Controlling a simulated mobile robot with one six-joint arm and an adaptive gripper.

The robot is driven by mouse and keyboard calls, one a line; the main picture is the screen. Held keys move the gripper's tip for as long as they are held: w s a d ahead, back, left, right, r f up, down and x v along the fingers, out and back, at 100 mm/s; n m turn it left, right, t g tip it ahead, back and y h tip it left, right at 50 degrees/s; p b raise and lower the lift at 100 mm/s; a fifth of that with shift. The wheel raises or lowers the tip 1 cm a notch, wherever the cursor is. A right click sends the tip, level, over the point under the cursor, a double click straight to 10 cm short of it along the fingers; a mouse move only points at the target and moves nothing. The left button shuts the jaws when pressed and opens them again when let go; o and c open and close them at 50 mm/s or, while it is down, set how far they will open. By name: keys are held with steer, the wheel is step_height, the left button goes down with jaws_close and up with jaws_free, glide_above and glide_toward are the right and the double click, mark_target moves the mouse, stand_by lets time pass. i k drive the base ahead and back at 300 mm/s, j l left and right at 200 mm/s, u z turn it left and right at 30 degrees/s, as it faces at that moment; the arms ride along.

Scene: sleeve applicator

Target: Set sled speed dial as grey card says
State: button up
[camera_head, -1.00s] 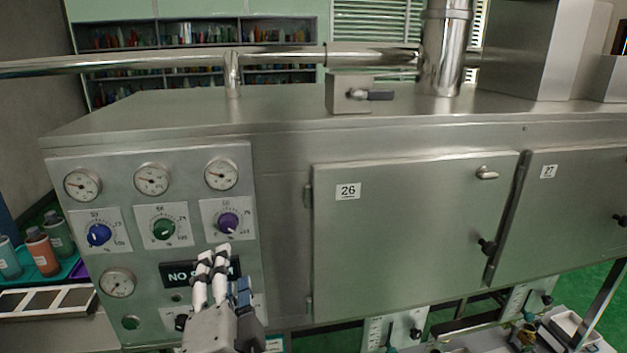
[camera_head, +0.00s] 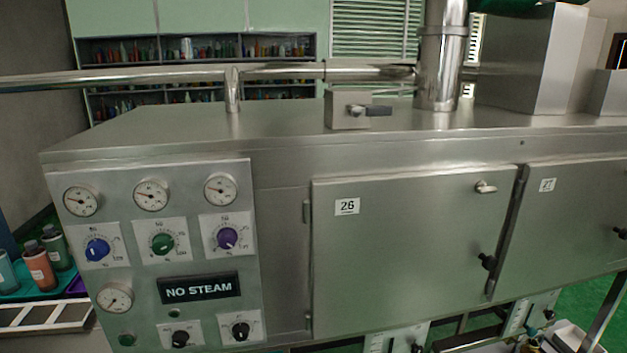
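A steel control panel (camera_head: 142,270) at the left carries a blue dial (camera_head: 97,250), a green dial (camera_head: 163,243) and a purple dial (camera_head: 227,238) in a row. Two black dials, a left one (camera_head: 180,338) and a right one (camera_head: 240,331), sit at its lower edge. The print around the dials is too small to read, so I cannot tell which one is the sled speed dial. I cannot make out a grey card. My gripper is not in view.
Several round gauges (camera_head: 151,195) and a NO STEAM sign (camera_head: 200,288) are on the panel. Right of it are closed doors 26 (camera_head: 410,250) and 27 (camera_head: 580,215) with protruding handles. Bottles (camera_head: 40,266) stand at far left. A steel pipe (camera_head: 150,78) runs above the machine top.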

mark_target(240, 330)
steer(key=u, duration=1.35)
